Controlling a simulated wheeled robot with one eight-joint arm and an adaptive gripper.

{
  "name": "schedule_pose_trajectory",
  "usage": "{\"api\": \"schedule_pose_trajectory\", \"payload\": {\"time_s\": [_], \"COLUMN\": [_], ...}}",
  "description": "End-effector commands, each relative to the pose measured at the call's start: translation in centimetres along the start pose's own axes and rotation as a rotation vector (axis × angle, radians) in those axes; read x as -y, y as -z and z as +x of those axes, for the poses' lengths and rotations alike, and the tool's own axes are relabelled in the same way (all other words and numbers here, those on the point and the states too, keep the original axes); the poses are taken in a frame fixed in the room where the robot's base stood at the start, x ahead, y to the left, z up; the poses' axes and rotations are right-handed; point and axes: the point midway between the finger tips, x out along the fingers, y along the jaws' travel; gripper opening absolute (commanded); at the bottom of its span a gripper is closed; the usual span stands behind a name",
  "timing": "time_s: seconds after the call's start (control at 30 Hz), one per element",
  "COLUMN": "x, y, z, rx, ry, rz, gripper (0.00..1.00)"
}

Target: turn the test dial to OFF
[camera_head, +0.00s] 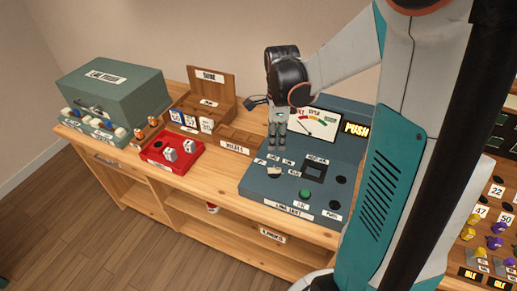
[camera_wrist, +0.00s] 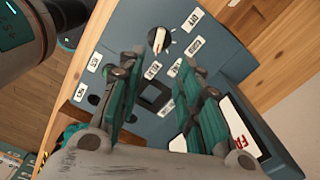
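The test panel (camera_head: 255,187) is a blue-grey console on the wooden bench. Its dial (camera_wrist: 158,39) is a round black knob with a white pointer bar, near the panel's front corner. In the head view the dial (camera_head: 274,170) shows below my gripper. My gripper (camera_head: 279,146) hangs above the panel, fingers pointing down, apart from the dial. In the wrist view my gripper (camera_wrist: 156,63) has its two teal fingers spread with nothing between them, the dial beyond the tips.
The panel also carries a green button (camera_head: 305,194), a square dark recess (camera_head: 315,170) and a meter (camera_head: 314,123). To the left are a wooden rack (camera_head: 236,138), a red tray (camera_head: 158,160) with white blocks, and a green case (camera_head: 112,88). Another board (camera_head: 490,205) stands at right.

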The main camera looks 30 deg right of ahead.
Motion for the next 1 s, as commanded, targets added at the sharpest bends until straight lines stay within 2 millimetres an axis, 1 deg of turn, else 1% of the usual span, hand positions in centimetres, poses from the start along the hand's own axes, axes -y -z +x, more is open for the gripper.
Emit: {"api": "schedule_pose_trajectory", "payload": {"time_s": [0.17,0.5,0.7,0.83,1.0], "x": [0.1,0.0,0.0,0.0,0.0], "y": [0.1,0.1,0.1,0.1,0.1], "z": [1.9,8.5,11.8,13.1,13.8], "rx": [-0.001,0.0,0.0,0.0,0.0], "ry": [-0.003,-0.002,-0.002,-0.001,-0.001], "rz": [0.014,0.011,0.01,0.01,0.01], "gripper": [0.33,0.33,0.33,0.33,0.33]}}
